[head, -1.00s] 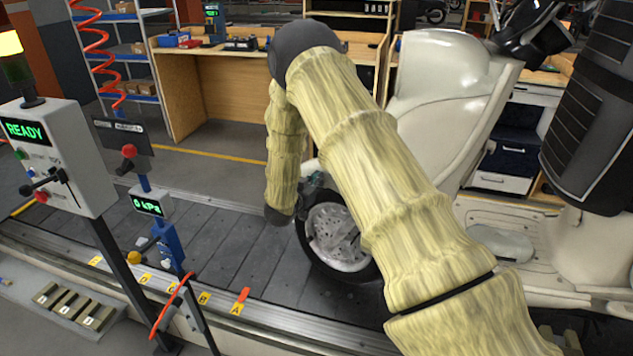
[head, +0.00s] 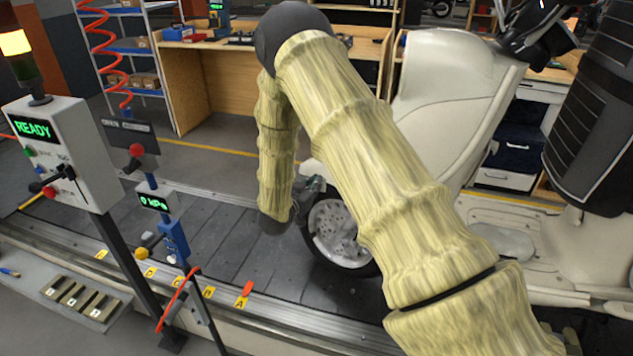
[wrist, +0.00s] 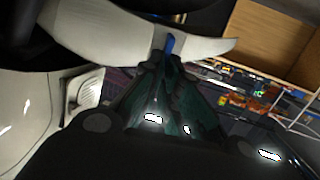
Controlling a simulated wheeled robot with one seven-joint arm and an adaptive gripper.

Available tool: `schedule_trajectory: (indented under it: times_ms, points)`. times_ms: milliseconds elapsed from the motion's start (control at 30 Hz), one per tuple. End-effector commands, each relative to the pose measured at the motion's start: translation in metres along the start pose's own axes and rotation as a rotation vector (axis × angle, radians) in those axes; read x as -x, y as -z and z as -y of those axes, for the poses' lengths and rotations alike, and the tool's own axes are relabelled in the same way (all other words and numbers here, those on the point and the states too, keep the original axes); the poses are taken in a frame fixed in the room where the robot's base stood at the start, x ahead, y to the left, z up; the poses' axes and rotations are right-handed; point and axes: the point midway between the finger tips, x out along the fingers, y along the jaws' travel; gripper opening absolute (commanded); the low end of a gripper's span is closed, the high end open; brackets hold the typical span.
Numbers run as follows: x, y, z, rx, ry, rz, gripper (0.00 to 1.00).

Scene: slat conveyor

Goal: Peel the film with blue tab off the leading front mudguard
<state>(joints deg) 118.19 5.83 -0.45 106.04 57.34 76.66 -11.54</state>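The white front mudguard (wrist: 120,42) of the scooter crosses the top of the wrist view. A small blue tab (wrist: 170,44) stands out against it. My gripper (wrist: 166,62) is right at the tab; its dark fingers come together at the tab's lower end and appear shut on it. The clear film itself cannot be made out. In the head view my gripper (head: 308,188) is beside the front wheel (head: 338,234), partly hidden by my arm. My arm also covers most of the mudguard there, leaving a small pale part.
The cream scooter body (head: 450,110) stands on the dark slat conveyor (head: 230,240). A control box reading READY (head: 65,150) and a gauge post reading 0 kPa (head: 155,203) stand at the left. A wooden bench (head: 220,85) is behind. The conveyor left of the wheel is clear.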

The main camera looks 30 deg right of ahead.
Motion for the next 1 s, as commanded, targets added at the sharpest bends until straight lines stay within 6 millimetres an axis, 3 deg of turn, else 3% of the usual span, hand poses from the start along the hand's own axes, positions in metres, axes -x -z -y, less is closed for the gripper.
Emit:
schedule_trajectory:
  times_ms: [200, 633, 1000]
  points:
    - [0.012, 0.002, -0.003, 0.000, 0.000, 0.000, 0.00]
    - [0.016, 0.003, -0.003, 0.000, 0.000, 0.000, 0.00]
    - [0.042, 0.007, -0.008, 0.000, 0.001, 0.000, 0.00]
